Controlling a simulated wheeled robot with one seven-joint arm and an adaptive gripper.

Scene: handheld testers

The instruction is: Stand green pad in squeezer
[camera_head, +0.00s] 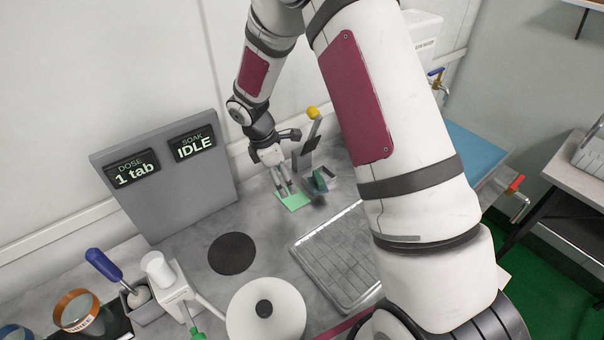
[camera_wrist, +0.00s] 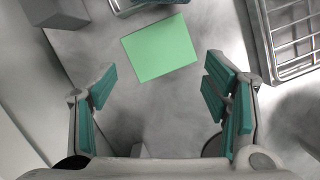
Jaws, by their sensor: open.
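The green pad (camera_wrist: 160,48) lies flat on the grey counter in the wrist view, ahead of my open fingers and a little apart from them. It also shows in the head view (camera_head: 294,201) just below my gripper (camera_head: 281,188). In the wrist view my gripper (camera_wrist: 158,95) is open and empty, with teal finger pads on both sides. The squeezer appears to be the grey device with a yellow knob (camera_head: 312,148), right of my gripper in the head view. Its base is partly hidden, and only a metal edge shows at the top of the wrist view.
A metal rack (camera_head: 338,256) lies on the counter right of centre. A grey display panel (camera_head: 168,205) reads "1 tab" and "IDLE". Counter around the disc is clear.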

